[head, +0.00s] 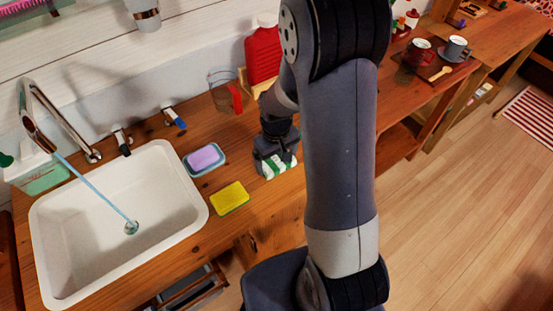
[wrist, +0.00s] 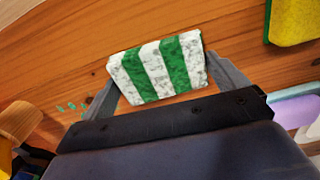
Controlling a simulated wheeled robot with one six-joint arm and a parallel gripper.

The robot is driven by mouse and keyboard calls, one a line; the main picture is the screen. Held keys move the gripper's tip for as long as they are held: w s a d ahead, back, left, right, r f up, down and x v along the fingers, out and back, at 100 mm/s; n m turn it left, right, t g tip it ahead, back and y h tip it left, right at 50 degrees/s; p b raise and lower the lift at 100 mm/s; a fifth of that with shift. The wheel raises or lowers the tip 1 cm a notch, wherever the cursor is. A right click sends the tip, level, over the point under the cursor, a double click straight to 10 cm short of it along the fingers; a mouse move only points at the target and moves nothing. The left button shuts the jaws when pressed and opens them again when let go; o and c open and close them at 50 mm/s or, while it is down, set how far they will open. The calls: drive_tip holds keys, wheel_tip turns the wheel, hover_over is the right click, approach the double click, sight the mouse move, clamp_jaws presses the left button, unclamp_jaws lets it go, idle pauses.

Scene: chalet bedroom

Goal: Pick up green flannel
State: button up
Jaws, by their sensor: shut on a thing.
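The green flannel (head: 277,166) is a small folded cloth with green and white stripes. It is at the wooden counter right of the sink, below my gripper in the head view. In the wrist view the flannel (wrist: 158,68) sits between the two fingers of my gripper (wrist: 160,75), which is shut on it. My gripper (head: 275,160) points down at the counter. I cannot tell whether the flannel still touches the wood. My arm hides part of the counter to the right.
A yellow sponge (head: 229,198) and a soap dish with purple soap (head: 204,158) lie left of the flannel. The white sink (head: 120,225) has running water. A red bottle (head: 262,52) and a clear jug (head: 222,92) stand behind. Mugs (head: 455,48) are further right.

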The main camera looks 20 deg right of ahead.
sight(276, 160)
wheel_tip(276, 160, up, 10)
drive_tip(key=shift+b, duration=0.3)
